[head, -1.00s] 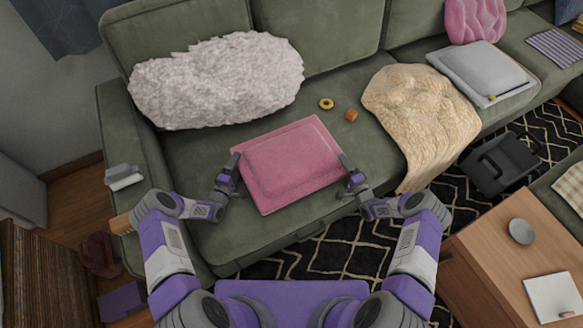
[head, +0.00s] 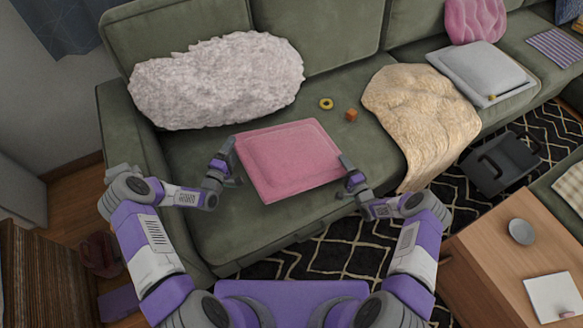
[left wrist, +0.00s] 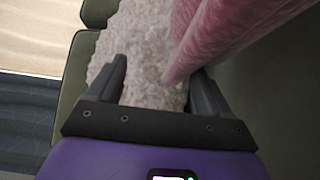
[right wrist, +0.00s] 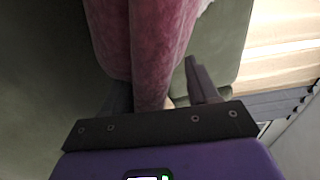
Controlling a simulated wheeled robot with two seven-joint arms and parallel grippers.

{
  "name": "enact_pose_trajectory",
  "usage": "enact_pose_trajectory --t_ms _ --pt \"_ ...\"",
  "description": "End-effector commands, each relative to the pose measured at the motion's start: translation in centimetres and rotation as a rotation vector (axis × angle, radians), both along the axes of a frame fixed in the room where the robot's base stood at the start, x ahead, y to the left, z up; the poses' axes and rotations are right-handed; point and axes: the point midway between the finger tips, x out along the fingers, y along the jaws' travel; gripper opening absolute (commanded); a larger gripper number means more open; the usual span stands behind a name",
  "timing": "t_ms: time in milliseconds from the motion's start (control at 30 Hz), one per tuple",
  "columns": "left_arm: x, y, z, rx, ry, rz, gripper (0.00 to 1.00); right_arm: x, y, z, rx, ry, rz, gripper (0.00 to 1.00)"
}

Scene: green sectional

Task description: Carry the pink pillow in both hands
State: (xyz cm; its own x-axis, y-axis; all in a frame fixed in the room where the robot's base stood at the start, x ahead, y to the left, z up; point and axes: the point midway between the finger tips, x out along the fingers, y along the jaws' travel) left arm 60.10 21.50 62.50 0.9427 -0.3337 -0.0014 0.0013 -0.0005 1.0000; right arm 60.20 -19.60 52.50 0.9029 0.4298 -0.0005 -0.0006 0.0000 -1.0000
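The pink pillow (head: 290,160) is over the left seat of the green sofa, between my two grippers. I cannot tell whether it rests on the seat. My left gripper (head: 222,170) is at its left side. In the left wrist view the fingers (left wrist: 160,85) are wide apart, with the pillow's edge (left wrist: 215,40) by the right finger. My right gripper (head: 349,172) is at its right side. In the right wrist view the fingers (right wrist: 158,88) are apart, and the pillow's edge (right wrist: 155,45) reaches between them, close to the left finger, which it partly hides.
A fluffy white pillow (head: 215,80) leans on the backrest. A yellow ring (head: 326,104) and an orange cube (head: 351,115) lie behind the pink pillow. A beige blanket (head: 420,115) drapes over the seat at right. A wooden table (head: 490,260) stands at front right.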

Motion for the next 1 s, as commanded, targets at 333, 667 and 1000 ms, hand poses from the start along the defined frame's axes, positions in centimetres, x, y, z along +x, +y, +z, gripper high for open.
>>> enact_pose_trajectory --t_ms 333,667,1000 --pt "0.0 0.0 0.1 0.0 -0.002 0.0 0.79 0.0 0.0 0.0 0.0 -0.001 -0.001 0.8" --pt "0.0 0.0 0.1 0.0 -0.002 0.0 0.79 -2.7 -1.4 0.0 0.001 0.003 -0.003 0.8" --pt "0.0 0.0 0.0 0.0 -0.002 0.0 0.79 -8.9 -4.3 0.0 0.0 0.002 -0.002 0.8"
